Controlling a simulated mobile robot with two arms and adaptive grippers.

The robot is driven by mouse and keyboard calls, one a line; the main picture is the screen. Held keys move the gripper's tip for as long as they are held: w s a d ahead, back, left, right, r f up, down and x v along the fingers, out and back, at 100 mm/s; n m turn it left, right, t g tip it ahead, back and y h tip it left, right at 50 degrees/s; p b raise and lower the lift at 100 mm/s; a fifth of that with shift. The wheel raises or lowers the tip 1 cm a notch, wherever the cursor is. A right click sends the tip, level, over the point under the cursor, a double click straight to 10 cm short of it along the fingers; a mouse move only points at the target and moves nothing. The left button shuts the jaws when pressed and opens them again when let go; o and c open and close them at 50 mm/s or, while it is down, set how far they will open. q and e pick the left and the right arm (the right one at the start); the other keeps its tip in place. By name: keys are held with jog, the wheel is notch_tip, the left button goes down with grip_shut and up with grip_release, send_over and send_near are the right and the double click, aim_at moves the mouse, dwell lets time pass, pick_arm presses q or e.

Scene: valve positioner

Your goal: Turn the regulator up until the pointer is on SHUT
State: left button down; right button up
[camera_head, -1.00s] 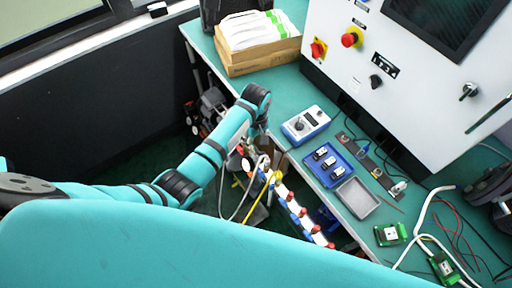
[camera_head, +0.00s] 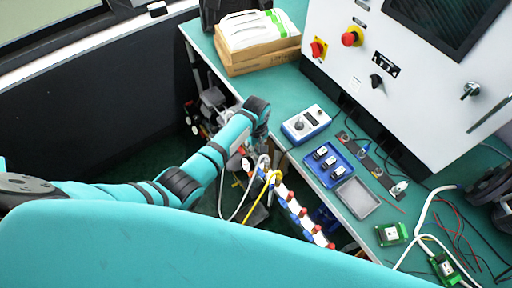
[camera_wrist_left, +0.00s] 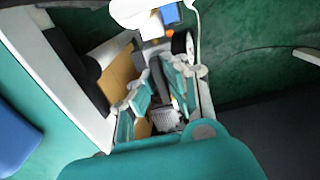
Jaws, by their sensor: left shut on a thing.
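My left arm reaches over the bench's left edge, and its wrist points down beside the bench. My left gripper (camera_head: 246,152) is small and partly hidden there, among pipes and fittings. In the left wrist view its two teal-backed fingers (camera_wrist_left: 160,95) come together around a small part between them. A grey ribbed piece (camera_wrist_left: 166,118), which looks like the regulator's knob, shows between the fingers. Most of the regulator is hidden by the gripper. I cannot make out the pointer or the SHUT mark. My right gripper is not in view.
The green bench (camera_head: 285,92) carries a blue-and-white meter box (camera_head: 306,123), a blue tray (camera_head: 322,178), a grey tray (camera_head: 357,198) and a cardboard box (camera_head: 258,55). A white control cabinet (camera_head: 420,100) stands behind. Hoses and a manifold (camera_head: 300,213) lie close to the gripper.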

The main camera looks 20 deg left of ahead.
pick_arm(q)
jog(key=shift+s, duration=0.1)
dwell(0.3)
jog(key=shift+r+m+p, duration=0.1)
jog(key=shift+m+p, duration=0.7)
jog(key=shift+m, duration=0.2)
jog(key=m+p, duration=0.1)
jog(key=m, duration=0.1)
jog(key=shift+a+m, duration=0.1)
jog(key=shift+m, duration=0.2)
jog(key=m+p, duration=0.1)
jog(key=m, duration=0.2)
jog(key=shift+m+p, duration=0.65)
jog(key=shift+m, duration=1.35)
